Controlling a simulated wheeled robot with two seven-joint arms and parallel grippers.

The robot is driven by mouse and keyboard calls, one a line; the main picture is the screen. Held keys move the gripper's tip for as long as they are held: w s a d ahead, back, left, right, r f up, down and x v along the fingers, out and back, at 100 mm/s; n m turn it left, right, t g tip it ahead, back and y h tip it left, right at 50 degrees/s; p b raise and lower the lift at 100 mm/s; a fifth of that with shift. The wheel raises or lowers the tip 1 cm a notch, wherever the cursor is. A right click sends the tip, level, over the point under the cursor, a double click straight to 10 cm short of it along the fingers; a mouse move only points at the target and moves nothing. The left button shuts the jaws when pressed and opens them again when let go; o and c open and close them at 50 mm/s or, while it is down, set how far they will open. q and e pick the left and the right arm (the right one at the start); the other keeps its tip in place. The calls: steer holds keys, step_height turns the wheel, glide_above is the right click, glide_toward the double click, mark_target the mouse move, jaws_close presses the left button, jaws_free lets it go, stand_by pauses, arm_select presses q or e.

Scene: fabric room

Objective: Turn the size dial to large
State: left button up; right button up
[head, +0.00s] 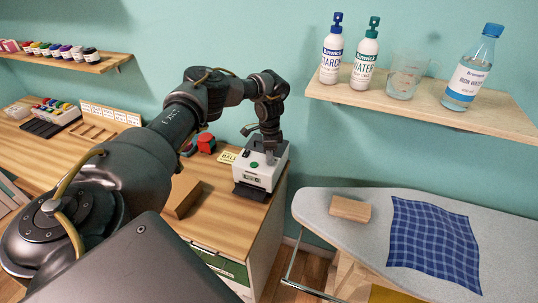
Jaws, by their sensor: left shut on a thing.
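A small white machine (264,167) with a dark front tray and a little display on its front stands at the right end of the wooden counter. My left gripper (269,153) points down onto the top of this machine. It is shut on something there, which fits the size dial. The dial itself is hidden by the gripper, so I cannot read its setting. My right gripper is out of view.
A yellow card (227,157), a red item (206,143) and a brown block (187,197) are near the machine. The ironing board (340,226) on the right holds a wooden block (350,209) and blue checked cloth (434,242). A shelf (430,103) with bottles is above.

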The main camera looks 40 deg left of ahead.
arm_select(q)
steer(key=shift+m, duration=1.2)
steer(key=o, duration=1)
steer(key=shift+r, duration=0.1)
steer(key=shift+w+r+b, duration=0.15)
steer(key=shift+r+b, duration=0.2)
steer(key=r, duration=1)
steer(key=shift+w+a, duration=0.1)
steer(key=shift+w, duration=0.1)
